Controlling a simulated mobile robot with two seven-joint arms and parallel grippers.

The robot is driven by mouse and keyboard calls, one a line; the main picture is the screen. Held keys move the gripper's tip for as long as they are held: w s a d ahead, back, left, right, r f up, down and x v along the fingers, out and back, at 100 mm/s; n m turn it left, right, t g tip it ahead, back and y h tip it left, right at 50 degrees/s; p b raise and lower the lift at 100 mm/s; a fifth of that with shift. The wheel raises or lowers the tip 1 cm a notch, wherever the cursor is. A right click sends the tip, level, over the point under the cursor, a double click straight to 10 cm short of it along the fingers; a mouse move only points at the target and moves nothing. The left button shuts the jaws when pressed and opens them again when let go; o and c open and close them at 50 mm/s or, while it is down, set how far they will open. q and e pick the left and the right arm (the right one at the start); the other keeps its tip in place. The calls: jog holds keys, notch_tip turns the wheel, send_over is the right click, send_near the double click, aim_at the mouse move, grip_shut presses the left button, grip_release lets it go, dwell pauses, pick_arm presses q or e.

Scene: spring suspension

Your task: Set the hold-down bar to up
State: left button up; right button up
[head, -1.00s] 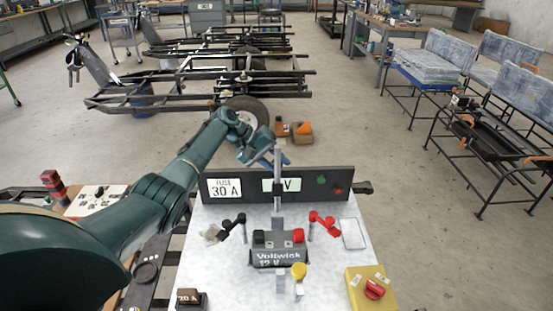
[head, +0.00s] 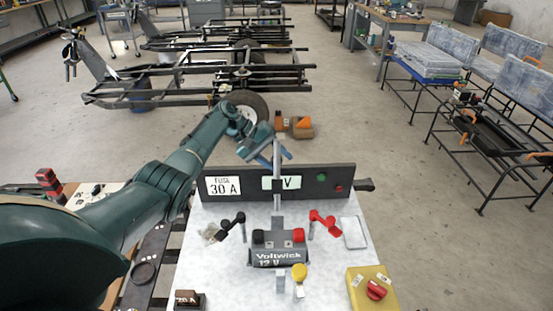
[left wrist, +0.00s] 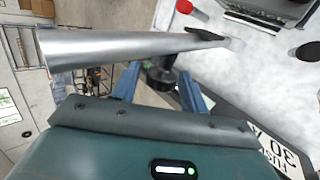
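The grey hold-down bar (head: 277,175) stands about upright behind the battery (head: 278,257), in front of the dark panel. In the left wrist view the bar (left wrist: 120,48) is a large silver rod crossing above the fingers. My left gripper (head: 274,156) is at the bar's upper end, its blue fingers showing on either side of it. In the left wrist view the fingers (left wrist: 158,88) are spread apart; I cannot tell whether they touch the bar. My right gripper is not in view.
The dark panel (head: 228,172) carries fuse and voltage labels. A black clamp (head: 232,221) and a red clamp (head: 322,220) flank the battery. A yellow knob (head: 299,271) is in front, a yellow switch box (head: 372,288) at front right.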

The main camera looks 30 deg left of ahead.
pick_arm(q)
jog(key=shift+o, duration=0.2)
jog(key=shift+s, duration=0.1)
jog(key=v, duration=1.3)
jog(key=shift+a+b, duration=0.15)
jog(key=shift+b, duration=0.15)
